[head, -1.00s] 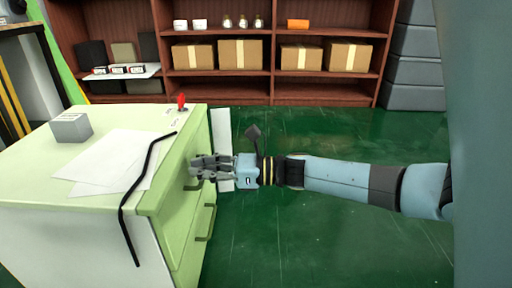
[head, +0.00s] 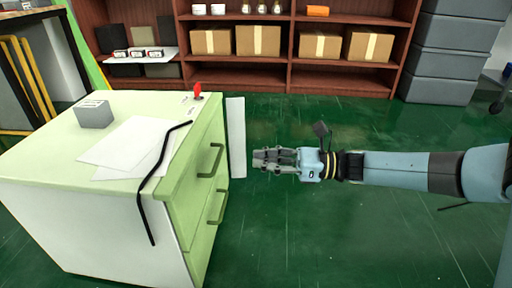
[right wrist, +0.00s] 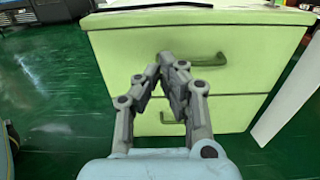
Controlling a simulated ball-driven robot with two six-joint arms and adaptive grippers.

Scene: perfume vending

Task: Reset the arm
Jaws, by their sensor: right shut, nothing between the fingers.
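My right gripper (head: 273,159) is shut and empty. It is held out over the green floor, to the right of the light green drawer cabinet (head: 188,191) and apart from it in the head view. In the right wrist view, the closed fingertips (right wrist: 173,62) point at the cabinet's front, in front of the upper drawer handle (right wrist: 205,60). Both drawers look closed. My left gripper is not in view.
The cabinet top carries a grey block (head: 94,115), white papers (head: 130,142), a black bent rod (head: 160,170) and a red item (head: 198,90). A white panel (head: 236,138) stands behind it. Shelves with cardboard boxes (head: 258,41) and grey bins (head: 440,55) line the back. Floor at right is clear.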

